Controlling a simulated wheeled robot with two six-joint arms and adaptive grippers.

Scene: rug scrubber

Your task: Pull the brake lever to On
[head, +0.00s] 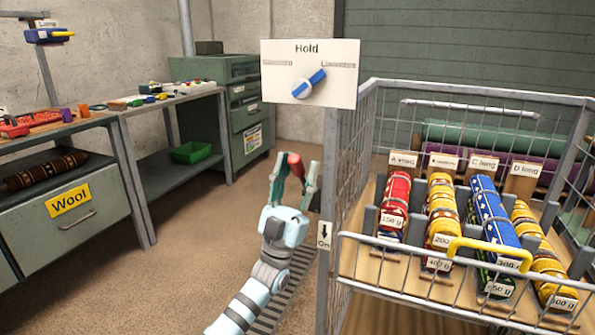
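The brake lever's red grip (295,164) shows beside the cage trolley's left post. The rest of the lever is hidden or too small to make out. My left gripper (298,164) points up and away from me, with its two fingers apart on either side of the red grip. A small gap seems to show on each side, and I cannot tell whether either finger touches it. An "On" label (324,235) with a down arrow is on the post, below and right of the red grip. My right gripper is not in view.
A white "Hold" sign (310,75) with a blue-and-white dial stands above the trolley post. The wire cage trolley (460,272) holds several rolled rugs on the right. Open floor lies between.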

